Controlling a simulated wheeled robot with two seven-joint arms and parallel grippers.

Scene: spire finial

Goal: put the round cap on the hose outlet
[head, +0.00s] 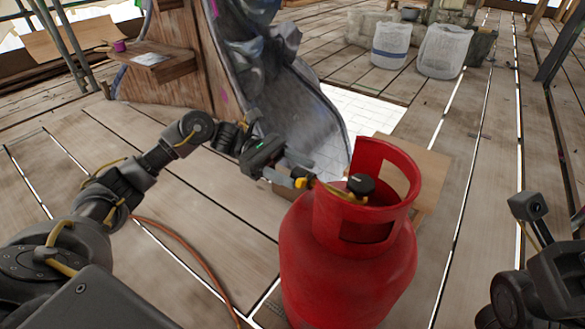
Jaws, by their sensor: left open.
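A red gas cylinder (347,262) stands upright on the plank floor, with a cut-out collar around its top. Inside the collar is a round black knob or cap (361,184); I cannot tell which. A brass-yellow fitting (343,193) shows beside it, and it may be the hose outlet. My left gripper (307,181) is open at the collar's left edge, pointing right towards the fitting. Small yellow parts show at its tip, and I cannot tell whether they belong to it. I cannot make out a separate round cap. My right arm is at the right edge, its fingers not visible.
An orange hose (185,261) lies on the floor left of the cylinder. A cardboard sheet (422,172) lies behind it. A large dark curved panel (310,110) stands behind my left gripper. White sacks (391,44) stand at the back. Floor right of the cylinder is clear.

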